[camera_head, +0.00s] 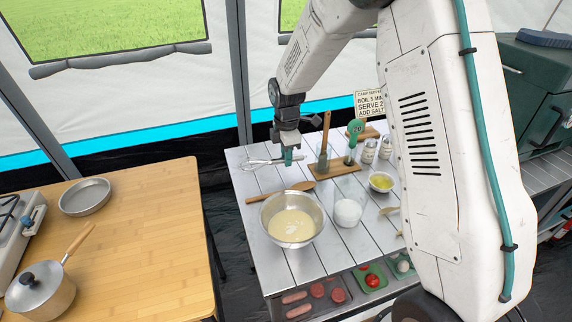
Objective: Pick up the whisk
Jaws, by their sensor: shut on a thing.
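The whisk (258,163) shows at the back left of the white slatted table (310,259), with its wire loops pointing left. My gripper (288,160) points down at the whisk's right end and is shut on it. The fingers cover most of the handle. The whisk lies about level, and I cannot tell whether it touches the tabletop or hangs just above it.
A metal bowl of pale batter (292,222) and a wooden spoon (280,193) are in front of my gripper. A wooden stand with upright utensils (334,167) is close on the right.

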